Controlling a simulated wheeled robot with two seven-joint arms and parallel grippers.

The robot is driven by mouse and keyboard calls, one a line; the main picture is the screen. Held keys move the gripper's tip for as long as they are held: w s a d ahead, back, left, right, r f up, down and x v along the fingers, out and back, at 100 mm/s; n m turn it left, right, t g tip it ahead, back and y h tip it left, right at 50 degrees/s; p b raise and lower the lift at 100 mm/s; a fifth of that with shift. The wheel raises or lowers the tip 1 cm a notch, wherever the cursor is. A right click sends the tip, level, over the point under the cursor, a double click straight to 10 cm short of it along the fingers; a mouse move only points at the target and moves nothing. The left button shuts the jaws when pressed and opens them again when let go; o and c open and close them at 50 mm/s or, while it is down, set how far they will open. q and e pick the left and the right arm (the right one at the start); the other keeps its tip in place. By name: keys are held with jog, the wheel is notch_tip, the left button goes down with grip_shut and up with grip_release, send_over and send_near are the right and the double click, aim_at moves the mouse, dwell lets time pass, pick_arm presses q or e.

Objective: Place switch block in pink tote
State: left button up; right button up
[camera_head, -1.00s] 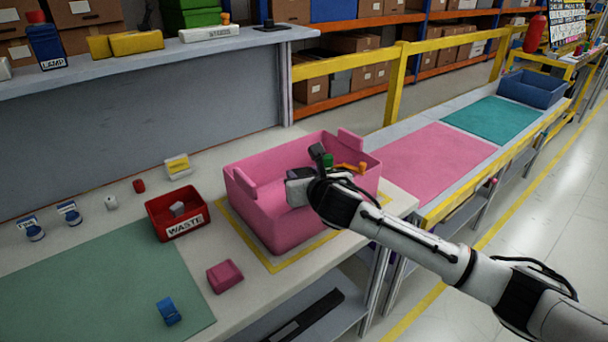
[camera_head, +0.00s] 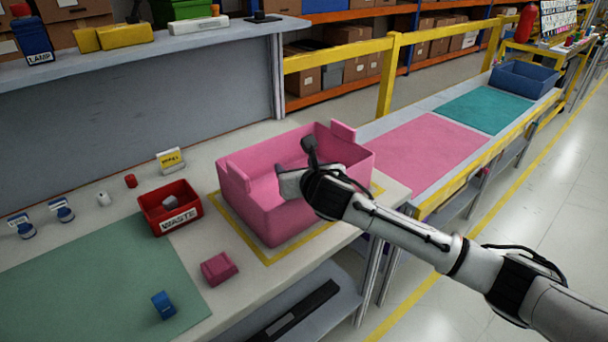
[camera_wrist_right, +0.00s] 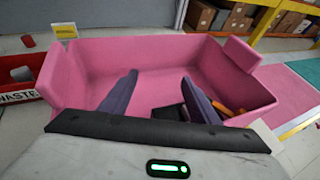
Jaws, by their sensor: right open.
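The pink tote (camera_head: 262,215) stands on the bench inside a yellow outline; it fills much of the right wrist view (camera_wrist_right: 150,55). My right gripper (camera_head: 285,183) is over the inside of the tote. In the right wrist view my right gripper (camera_wrist_right: 158,90) has its two fingers spread. Beyond and between them, low in the tote, a dark block (camera_wrist_right: 168,113) shows partly; I cannot tell whether it is the switch block. An orange part (camera_wrist_right: 229,108) lies to the right in the tote. My left gripper is not in view.
A red waste bin (camera_head: 172,218) stands left of the tote. A small pink block (camera_head: 219,268) and a blue part (camera_head: 163,305) lie near the green mat (camera_head: 95,285). A pink mat (camera_head: 418,150) and a blue tote (camera_head: 525,82) are at right.

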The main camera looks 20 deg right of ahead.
jog(key=v, duration=1.2)
jog(key=shift+a+r, duration=0.1)
jog(key=s+a+f+m+g+y, duration=0.1)
jog(key=s+a+f+m+g, duration=0.25)
jog(key=s+f+m, duration=0.95)
jog(key=s+d+f+m+g, duration=0.3)
jog(key=s+f+m, duration=0.1)
jog(key=s+m, duration=0.6)
jog(key=s+d+f+m+g, duration=0.3)
jog(key=s+f+m, duration=0.2)
jog(key=s+m, duration=0.55)
jog(key=w+a+f+t+y, duration=0.1)
jog(key=w+a+f+t, duration=0.1)
jog(key=f, duration=0.3)
jog(key=w+a+f+t, duration=0.2)
jog(key=a+f, duration=0.1)
jog(key=f, duration=0.3)
jog(key=shift+w+f+y, duration=0.15)
jog(key=shift+f+y, duration=0.05)
jog(key=shift+y, duration=0.2)
jog(key=shift+a, duration=0.15)
